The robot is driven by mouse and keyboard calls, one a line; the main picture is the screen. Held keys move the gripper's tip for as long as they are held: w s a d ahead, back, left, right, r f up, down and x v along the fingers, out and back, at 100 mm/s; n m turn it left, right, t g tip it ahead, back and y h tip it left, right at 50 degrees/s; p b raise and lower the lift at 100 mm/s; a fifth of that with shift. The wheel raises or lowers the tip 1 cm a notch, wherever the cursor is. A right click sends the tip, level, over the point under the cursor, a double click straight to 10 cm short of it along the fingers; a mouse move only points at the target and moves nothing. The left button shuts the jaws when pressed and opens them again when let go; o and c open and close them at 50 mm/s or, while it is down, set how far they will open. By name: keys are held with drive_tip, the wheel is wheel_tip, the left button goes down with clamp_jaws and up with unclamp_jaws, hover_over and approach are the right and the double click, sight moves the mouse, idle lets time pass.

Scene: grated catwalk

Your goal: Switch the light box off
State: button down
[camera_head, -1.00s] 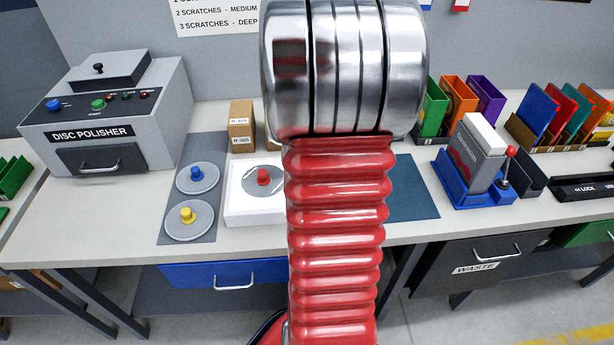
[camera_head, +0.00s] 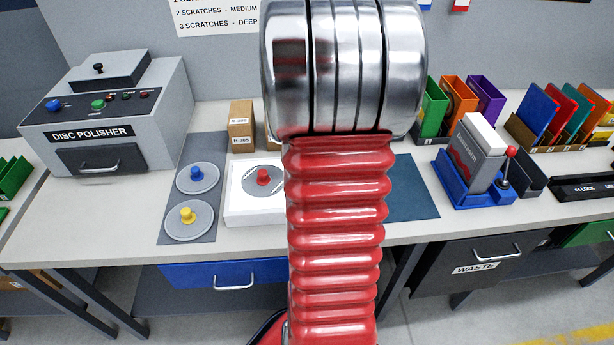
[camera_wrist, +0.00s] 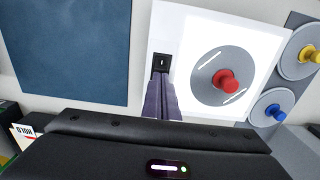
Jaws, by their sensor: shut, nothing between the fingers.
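The light box (camera_wrist: 184,58) is a flat white panel, and its face looks brightly lit in the wrist view. A grey disc (camera_wrist: 206,92) with a red knob (camera_wrist: 225,80) lies on it. A small black switch (camera_wrist: 161,62) with a pale mark sits on the box's border. My gripper (camera_wrist: 162,80) is shut and empty, with its fingertips right at the switch's near edge. I cannot tell whether they touch it. In the head view my arm hides the switch, my gripper and part of the light box (camera_head: 237,213).
Two discs with blue (camera_head: 196,174) and yellow (camera_head: 187,214) knobs lie on a grey mat beside the box. A dark blue mat (camera_head: 413,190) lies on the other side. The disc polisher (camera_head: 110,115) stands at left, a blue-based device (camera_head: 470,175) at right.

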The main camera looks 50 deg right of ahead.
drive_tip(key=shift+f, duration=0.5)
idle(0.4)
wheel_tip(320, 180, up, 7)
idle(1.2)
idle(0.6)
